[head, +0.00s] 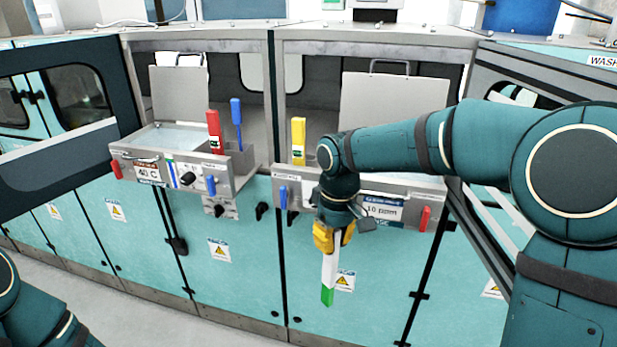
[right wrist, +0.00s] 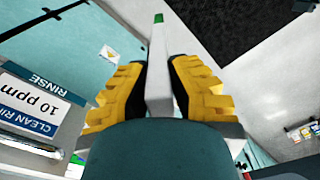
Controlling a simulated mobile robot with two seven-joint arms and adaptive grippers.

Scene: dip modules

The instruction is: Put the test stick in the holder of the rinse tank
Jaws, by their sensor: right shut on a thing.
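The test stick (head: 328,278) is a white bar with a green lower end. My right gripper (head: 333,240) is shut on its upper part, and the stick hangs nearly upright in front of the rinse tank (head: 412,193), apart from it. In the right wrist view the stick (right wrist: 158,90) sits between the two yellow fingers (right wrist: 157,75), its green end away from the palm. The rinse tank has a grey front, a "10 ppm" label and a raised lid. My right arm hides part of its front; I cannot make out the holder. The left gripper is out of view.
A yellow stick (head: 298,141) stands at the rinse tank's left side. The left tank (head: 240,172) with a "40 C" label has a red stick (head: 214,132) and a blue stick (head: 236,122). Teal cabinet doors (head: 250,290) lie below; the floor in front is clear.

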